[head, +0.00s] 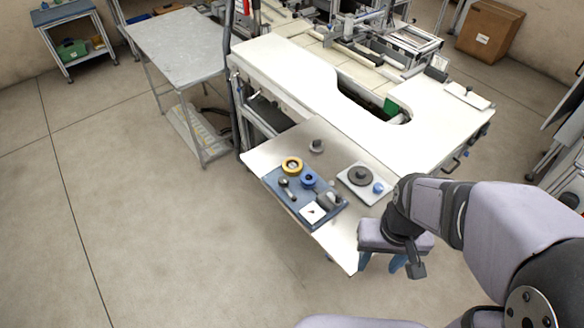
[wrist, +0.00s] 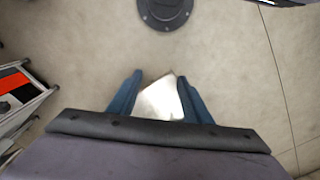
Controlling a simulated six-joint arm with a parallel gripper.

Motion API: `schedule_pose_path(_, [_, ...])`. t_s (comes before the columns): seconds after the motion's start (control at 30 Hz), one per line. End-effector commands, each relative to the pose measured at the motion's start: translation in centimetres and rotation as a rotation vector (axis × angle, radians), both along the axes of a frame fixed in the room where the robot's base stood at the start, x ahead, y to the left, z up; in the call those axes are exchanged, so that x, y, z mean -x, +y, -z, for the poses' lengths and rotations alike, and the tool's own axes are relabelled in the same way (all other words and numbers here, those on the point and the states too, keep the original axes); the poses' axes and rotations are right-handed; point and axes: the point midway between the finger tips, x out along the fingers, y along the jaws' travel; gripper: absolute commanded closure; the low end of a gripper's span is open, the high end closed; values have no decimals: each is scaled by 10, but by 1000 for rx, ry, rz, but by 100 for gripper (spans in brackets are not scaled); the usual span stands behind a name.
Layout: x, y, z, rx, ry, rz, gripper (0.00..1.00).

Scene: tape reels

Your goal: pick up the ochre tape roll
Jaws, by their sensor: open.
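The ochre tape roll (head: 292,165) lies at the back of a blue tray (head: 272,181) on the light table in the head view. A blue tape roll (head: 309,181) lies close to its right on the same tray. My gripper (head: 382,264) is to the right of the table's front corner, well apart from the ochre roll, with its blue fingers pointing down. In the wrist view my gripper (wrist: 157,84) is open and nothing is held between its fingers. The ochre roll does not show in the wrist view.
The tray also holds a dark knobbed piece (head: 284,183), a white square (head: 312,212) and a grey cylinder (head: 328,200). A pale plate with a dark disc (head: 360,175) lies right of the tray. A small dark part (head: 317,146) stands behind. The table's front corner is bare.

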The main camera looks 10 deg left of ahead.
Motion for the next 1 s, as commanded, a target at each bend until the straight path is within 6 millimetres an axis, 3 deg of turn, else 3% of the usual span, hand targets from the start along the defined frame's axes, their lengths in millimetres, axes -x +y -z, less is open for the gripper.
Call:
schedule_pose_path(0.07, [0,0,0,0,0,0,55])
schedule_pose_path(0.17, [0,0,0,0,0,0,31])
schedule_pose_path(0.2, [0,0,0,0,0,0,27])
schedule_pose_path(0.47, [0,0,0,0,0,0,27])
schedule_pose_path(0.63, [-16,4,2,-2,-15,-19,27])
schedule_pose_path(0.77, [-52,14,6,-6,-49,-58,27])
schedule_pose_path(1.0, [-160,62,18,-26,-159,-187,27])
